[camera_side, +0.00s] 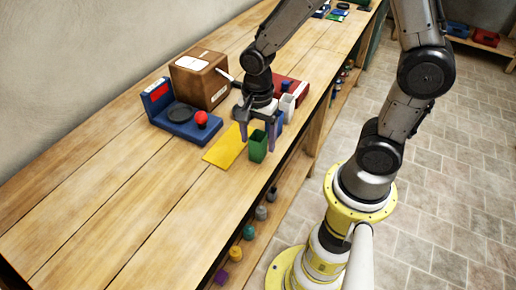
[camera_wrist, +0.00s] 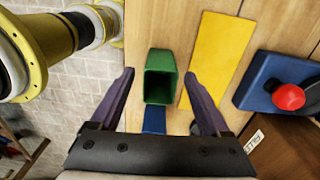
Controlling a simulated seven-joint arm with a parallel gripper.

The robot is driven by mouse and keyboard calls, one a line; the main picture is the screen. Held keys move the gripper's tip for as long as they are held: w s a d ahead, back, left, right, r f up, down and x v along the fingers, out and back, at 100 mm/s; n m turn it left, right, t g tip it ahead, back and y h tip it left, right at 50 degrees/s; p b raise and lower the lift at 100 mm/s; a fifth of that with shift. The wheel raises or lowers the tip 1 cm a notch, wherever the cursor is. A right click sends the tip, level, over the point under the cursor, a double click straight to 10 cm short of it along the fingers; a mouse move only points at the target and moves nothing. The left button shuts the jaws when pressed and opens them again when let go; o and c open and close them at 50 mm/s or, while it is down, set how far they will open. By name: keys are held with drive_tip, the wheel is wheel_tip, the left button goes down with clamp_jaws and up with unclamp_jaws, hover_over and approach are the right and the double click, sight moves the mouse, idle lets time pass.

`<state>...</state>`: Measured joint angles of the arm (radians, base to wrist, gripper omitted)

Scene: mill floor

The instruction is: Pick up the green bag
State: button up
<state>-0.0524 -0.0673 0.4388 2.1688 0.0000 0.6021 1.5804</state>
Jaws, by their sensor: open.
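The green bag (camera_side: 258,146) stands upright near the front edge of the wooden table, at the edge of a yellow mat. In the wrist view the green bag (camera_wrist: 160,78) shows its open top, between and a little beyond my fingertips. My gripper (camera_side: 258,142) is open, above and around the bag in the side view, with its fingers pointing down. The wrist view shows my gripper (camera_wrist: 160,75) with one finger on each side and gaps to the bag. Whether a finger touches it cannot be told.
A blue bag (camera_wrist: 154,120) stands close behind the green one. The yellow mat (camera_side: 226,147) lies beside it. The table's left part is clear.

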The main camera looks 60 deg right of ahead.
drive_tip(key=shift+f, duration=1.25)
clamp_jaws()
